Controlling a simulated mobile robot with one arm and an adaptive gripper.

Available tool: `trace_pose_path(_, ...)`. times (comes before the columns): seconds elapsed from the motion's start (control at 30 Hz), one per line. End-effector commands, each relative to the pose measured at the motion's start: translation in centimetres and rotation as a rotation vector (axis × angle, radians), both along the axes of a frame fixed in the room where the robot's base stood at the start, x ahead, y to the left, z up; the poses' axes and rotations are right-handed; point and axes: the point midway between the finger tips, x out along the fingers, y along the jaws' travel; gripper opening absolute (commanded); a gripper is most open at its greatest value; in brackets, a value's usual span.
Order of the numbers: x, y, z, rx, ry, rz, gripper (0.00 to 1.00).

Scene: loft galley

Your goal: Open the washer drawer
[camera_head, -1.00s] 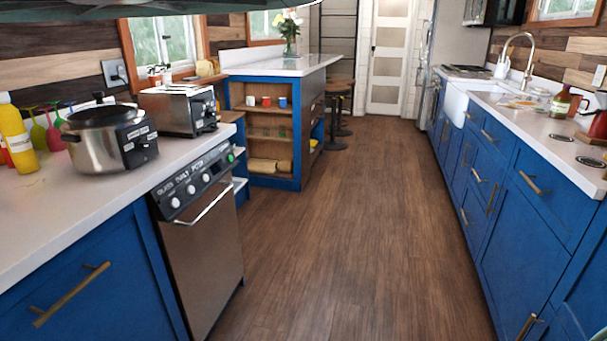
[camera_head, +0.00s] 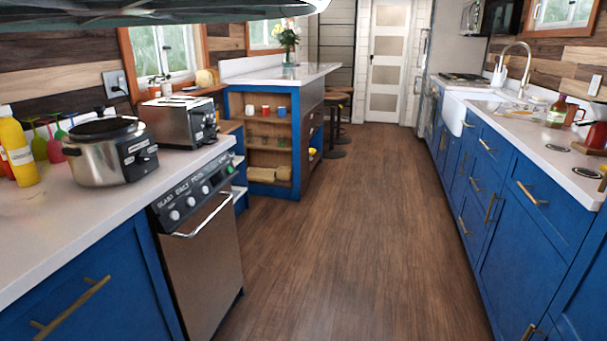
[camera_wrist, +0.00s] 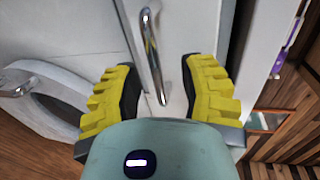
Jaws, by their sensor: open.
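In the wrist view, my gripper (camera_wrist: 162,88) has its two yellow, ridged fingers spread wide. A curved metal bar handle (camera_wrist: 151,55) on a pale panel (camera_wrist: 182,30) lies between the fingers, running from the top of the picture down to finger level. Whether it touches a finger, or how deep it lies, I cannot tell. A white washer-like front with a round door (camera_wrist: 55,105) is left of the gripper. The gripper's body hides what is below the handle. The head view shows neither my gripper nor the washer.
In the head view, the left counter (camera_head: 60,235) holds a steel cooker (camera_head: 100,150), a toaster (camera_head: 180,122) and bottles. A steel-fronted appliance (camera_head: 205,265) stands beneath it. Blue cabinets (camera_head: 520,225) line the right. The wooden floor (camera_head: 330,230) between is clear.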

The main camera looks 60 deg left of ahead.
Motion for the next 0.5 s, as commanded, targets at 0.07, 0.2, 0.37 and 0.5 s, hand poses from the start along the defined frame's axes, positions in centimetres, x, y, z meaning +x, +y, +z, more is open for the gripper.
trace_pose_path(0.07, -0.6, 1.1, 0.1, 0.006, 0.001, 0.004, 0.41)
trace_pose_path(0.2, -1.9, 2.6, 0.5, 0.004, 0.002, 0.005, 0.41)
trace_pose_path(0.37, -3.4, 4.5, 0.9, 0.004, 0.001, 0.005, 0.41)
trace_pose_path(0.5, -4.7, 6.1, 1.3, 0.004, 0.003, 0.009, 0.41)
